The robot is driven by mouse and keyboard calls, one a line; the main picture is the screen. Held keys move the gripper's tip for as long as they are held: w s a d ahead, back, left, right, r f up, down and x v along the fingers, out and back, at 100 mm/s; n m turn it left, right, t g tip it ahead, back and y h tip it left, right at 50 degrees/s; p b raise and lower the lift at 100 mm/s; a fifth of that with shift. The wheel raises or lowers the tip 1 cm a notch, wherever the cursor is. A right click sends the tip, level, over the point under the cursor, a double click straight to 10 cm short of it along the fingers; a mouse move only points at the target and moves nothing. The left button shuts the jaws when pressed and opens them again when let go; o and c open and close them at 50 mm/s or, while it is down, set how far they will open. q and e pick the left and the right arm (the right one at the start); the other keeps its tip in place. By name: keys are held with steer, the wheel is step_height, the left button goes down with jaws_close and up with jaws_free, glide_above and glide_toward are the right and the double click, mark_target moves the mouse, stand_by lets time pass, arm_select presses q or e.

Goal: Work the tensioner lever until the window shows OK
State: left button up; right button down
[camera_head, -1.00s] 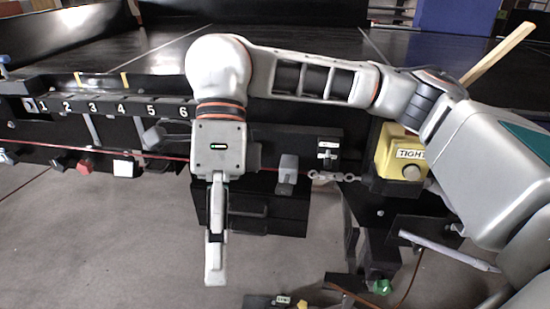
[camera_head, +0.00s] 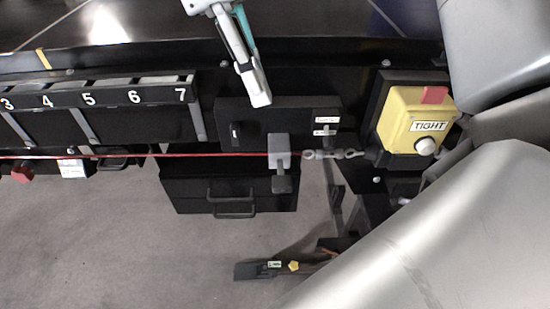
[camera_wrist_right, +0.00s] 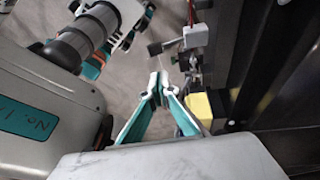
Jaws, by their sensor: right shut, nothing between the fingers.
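My right gripper (camera_head: 260,101) comes in from the top of the head view, its fingers shut and empty, pointing down at the upper edge of a black panel (camera_head: 255,130). Below it, apart from the fingertips, a grey lever-like block (camera_head: 280,152) sits at the red cord; I cannot tell for sure that it is the tensioner lever. Small white labels (camera_head: 326,121) are right of it, too small to read. A yellow box (camera_head: 399,122) reads TIGHT; no OK is legible. In the wrist view the closed fingertips (camera_wrist_right: 160,82) are near yellow (camera_wrist_right: 198,108).
The red cord (camera_head: 220,154) runs along the bench front to a turnbuckle (camera_head: 334,154). Numbered bays (camera_head: 110,97) line the left. A black drawer unit (camera_head: 229,193) hangs below. My grey arm fills the right side. Floor (camera_head: 130,250) is clear at lower left.

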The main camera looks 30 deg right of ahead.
steer(key=b, duration=0.2)
glide_toward(284, 181)
steer(key=x, duration=0.5)
steer(key=shift+s+d+f, duration=0.1)
steer(key=shift+d+f, duration=0.15)
steer(key=shift+s+a+f, duration=0.1)
steer(key=shift+s+f, duration=0.05)
steer(key=shift+f, duration=0.35)
